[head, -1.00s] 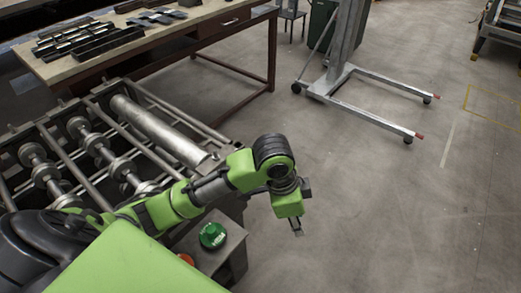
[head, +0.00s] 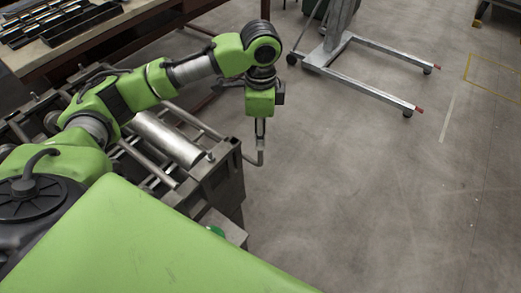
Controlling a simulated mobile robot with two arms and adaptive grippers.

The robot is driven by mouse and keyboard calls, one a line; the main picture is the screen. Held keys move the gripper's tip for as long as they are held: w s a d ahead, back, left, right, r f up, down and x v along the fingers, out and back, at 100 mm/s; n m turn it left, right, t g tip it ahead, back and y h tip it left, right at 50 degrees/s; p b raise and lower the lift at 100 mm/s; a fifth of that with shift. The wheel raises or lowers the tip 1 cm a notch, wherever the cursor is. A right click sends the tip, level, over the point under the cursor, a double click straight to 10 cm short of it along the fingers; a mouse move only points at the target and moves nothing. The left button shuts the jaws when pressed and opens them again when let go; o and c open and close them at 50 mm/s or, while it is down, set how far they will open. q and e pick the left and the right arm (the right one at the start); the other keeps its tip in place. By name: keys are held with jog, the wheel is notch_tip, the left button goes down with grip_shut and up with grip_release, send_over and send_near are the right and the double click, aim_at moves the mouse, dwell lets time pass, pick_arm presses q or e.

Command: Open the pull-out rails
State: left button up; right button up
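My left gripper (head: 260,130) points straight down just off the corner of the roller machine (head: 222,180). Its fingers are at the top of a bent grey metal rod end (head: 261,155), which sticks out past the machine's corner and turns upward. It looks like the end of a pull-out rail. Fingers and rod overlap in the head view, so I cannot tell whether they grip it. A long grey tube (head: 195,121) runs along the machine's far side. My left arm hides much of the rollers. My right gripper is out of view.
A workbench (head: 125,32) with dark metal parts (head: 60,22) stands behind the machine. A grey lifting stand (head: 335,55) with long floor legs is at the back. A green button (head: 217,231) shows at the machine's near corner. The floor to the right is clear.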

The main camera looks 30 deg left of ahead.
aim_at(260, 153)
pick_arm(q)
notch_tip(260, 153, down, 8)
jog(key=shift+a+r+p, duration=0.1)
jog(key=shift+r+p, duration=0.05)
jog(key=shift+p, duration=0.45)
jog(key=shift+f, duration=0.65)
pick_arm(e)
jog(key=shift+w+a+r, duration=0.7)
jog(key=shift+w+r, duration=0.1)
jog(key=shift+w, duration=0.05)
pick_arm(q)
grip_shut()
jog(key=shift+w, duration=0.1)
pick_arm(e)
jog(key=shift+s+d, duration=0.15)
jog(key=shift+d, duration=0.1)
